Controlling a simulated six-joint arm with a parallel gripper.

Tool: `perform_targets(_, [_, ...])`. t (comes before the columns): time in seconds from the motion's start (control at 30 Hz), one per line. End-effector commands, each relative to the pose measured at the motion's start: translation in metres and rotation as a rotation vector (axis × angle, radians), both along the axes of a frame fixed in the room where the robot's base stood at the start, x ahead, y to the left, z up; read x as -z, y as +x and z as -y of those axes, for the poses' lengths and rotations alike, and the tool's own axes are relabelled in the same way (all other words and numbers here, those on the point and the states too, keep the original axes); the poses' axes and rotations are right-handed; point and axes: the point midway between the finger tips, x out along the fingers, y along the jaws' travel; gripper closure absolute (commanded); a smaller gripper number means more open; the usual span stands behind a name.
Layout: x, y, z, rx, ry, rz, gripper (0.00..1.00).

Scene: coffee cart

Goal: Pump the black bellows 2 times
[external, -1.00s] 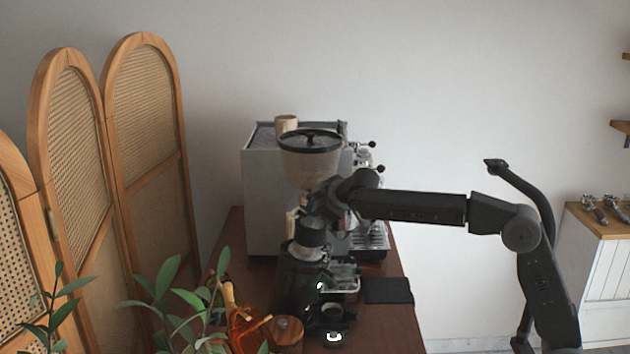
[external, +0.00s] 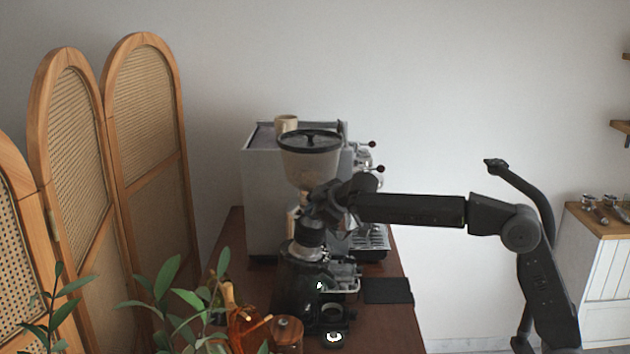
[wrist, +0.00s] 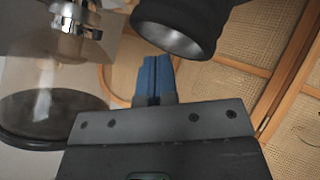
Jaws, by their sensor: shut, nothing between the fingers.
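The black bellows (external: 308,238) stands on top of the dark coffee grinder, below the clear hopper in the external view. In the wrist view the black bellows (wrist: 178,25) shows at the top as a wide dark rim, cut off by the frame edge. My gripper (external: 318,212) is close above the bellows in the external view, partly lost against dark parts. In the wrist view my gripper (wrist: 155,75) has its blue fingertips together and empty, close to the bellows' rim. I cannot tell whether they touch.
The clear hopper (external: 308,165) with a black lid stands close to my wrist. The espresso machine (external: 262,195) is behind. The grinder (external: 298,285), an amber bottle (external: 243,325), a wooden-lidded jar (external: 287,332) and a black mat (external: 387,290) share the wooden counter.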

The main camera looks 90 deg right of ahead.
Motion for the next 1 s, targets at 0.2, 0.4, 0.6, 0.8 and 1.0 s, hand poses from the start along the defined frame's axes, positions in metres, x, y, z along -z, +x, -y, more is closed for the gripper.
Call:
perform_targets(0.2, [0.001,0.0,0.0,0.0,0.0,0.0,1.0])
perform_targets(0.4, [0.003,0.001,0.0,-0.001,-0.001,-0.001,1.0])
perform_targets(0.6, [0.006,0.001,0.0,-0.001,-0.001,-0.001,1.0])
perform_targets(0.8, [0.008,0.002,0.0,0.0,0.0,0.0,1.0])
perform_targets(1.0, [0.01,0.002,0.0,0.001,0.001,0.0,1.0])
